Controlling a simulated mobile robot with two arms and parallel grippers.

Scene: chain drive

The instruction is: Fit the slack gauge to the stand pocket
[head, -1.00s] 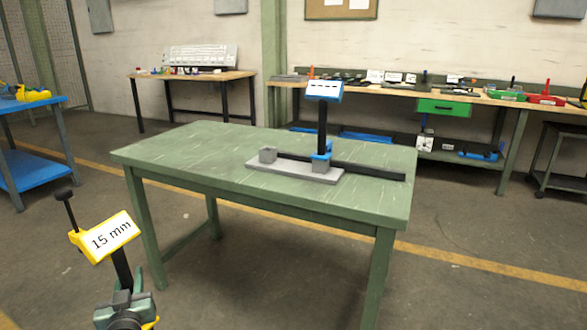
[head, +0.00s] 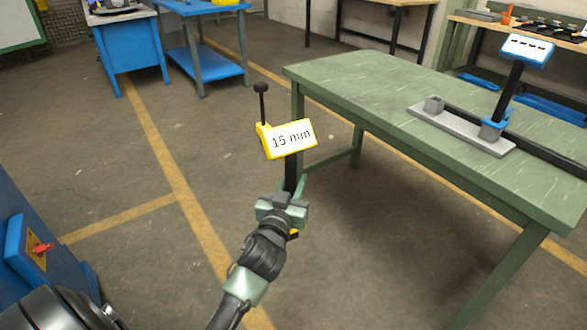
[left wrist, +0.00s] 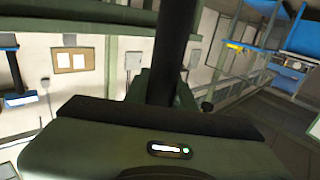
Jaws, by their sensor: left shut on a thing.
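The slack gauge (head: 292,138) has a yellow head with a white "15 mm" label, a black knobbed pin at its left and a black stem below. My left gripper (head: 283,203) is shut on the stem and holds the gauge upright, slightly tilted, over the floor left of the green table. In the left wrist view the dark stem (left wrist: 175,50) rises from the gripper. On the table, a grey plate (head: 460,130) carries a grey block and a blue foot with a black post and a blue-and-white head (head: 527,50). My right gripper is out of view.
The green table (head: 390,85) stands at the right, with a long black bar (head: 545,155) across it beside the plate. A blue cabinet (head: 35,245) is at the lower left. Blue benches (head: 205,45) stand behind. The floor between is clear.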

